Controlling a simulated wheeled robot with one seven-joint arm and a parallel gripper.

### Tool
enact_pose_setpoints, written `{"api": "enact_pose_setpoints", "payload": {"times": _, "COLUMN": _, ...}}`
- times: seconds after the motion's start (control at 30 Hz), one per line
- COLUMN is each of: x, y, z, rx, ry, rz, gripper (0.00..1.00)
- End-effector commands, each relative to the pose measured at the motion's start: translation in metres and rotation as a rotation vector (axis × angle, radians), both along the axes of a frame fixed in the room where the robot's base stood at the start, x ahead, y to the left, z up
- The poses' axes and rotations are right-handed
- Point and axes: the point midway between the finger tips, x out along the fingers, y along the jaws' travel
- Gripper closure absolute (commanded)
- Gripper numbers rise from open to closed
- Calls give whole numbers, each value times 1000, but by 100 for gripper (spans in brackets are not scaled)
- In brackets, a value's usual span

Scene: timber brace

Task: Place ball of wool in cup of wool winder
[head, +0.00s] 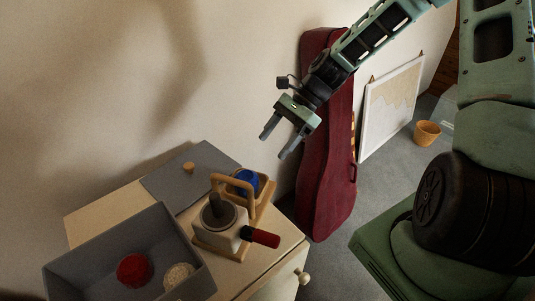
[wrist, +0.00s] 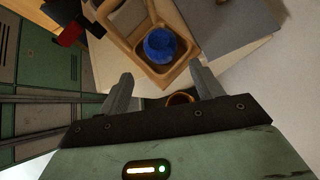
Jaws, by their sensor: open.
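A blue ball of wool (head: 246,181) sits in a wooden tray (head: 265,202) with raised edges. The ball (wrist: 160,45) and tray (wrist: 133,58) also show in the wrist view. The wool winder (head: 217,236) stands beside the tray, with a white body, a dark grey round cup (head: 218,214) and a red crank handle (head: 262,238). The cup's inside is partly hidden by a dark upright part. A red ball (head: 134,270) and a cream ball (head: 179,277) lie in a grey box. My gripper (head: 274,147) is open and empty, above and apart from the blue ball.
The grey box (head: 100,258) and a flat grey panel with a wooden knob (head: 167,190) share the cabinet top (head: 90,213). A red instrument case (head: 325,200) leans against the wall behind my gripper. A framed picture (head: 390,105) and small basket (head: 427,134) stand right.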

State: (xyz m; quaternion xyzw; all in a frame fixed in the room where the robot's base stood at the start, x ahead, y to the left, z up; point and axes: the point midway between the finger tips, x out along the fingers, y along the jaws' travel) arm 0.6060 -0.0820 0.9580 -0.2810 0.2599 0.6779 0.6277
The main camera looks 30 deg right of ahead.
Motion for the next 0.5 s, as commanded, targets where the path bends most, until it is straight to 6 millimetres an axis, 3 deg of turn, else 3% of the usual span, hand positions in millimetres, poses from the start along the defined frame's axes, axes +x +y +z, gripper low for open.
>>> {"api": "enact_pose_setpoints", "payload": {"times": 0.17, "x": -10, "y": 15, "z": 7, "rx": -48, "ry": -43, "rz": 117, "gripper": 34}}
{"api": "enact_pose_setpoints", "payload": {"times": 0.5, "x": -75, "y": 85, "z": 30, "rx": -243, "ry": -298, "rz": 761, "gripper": 34}}
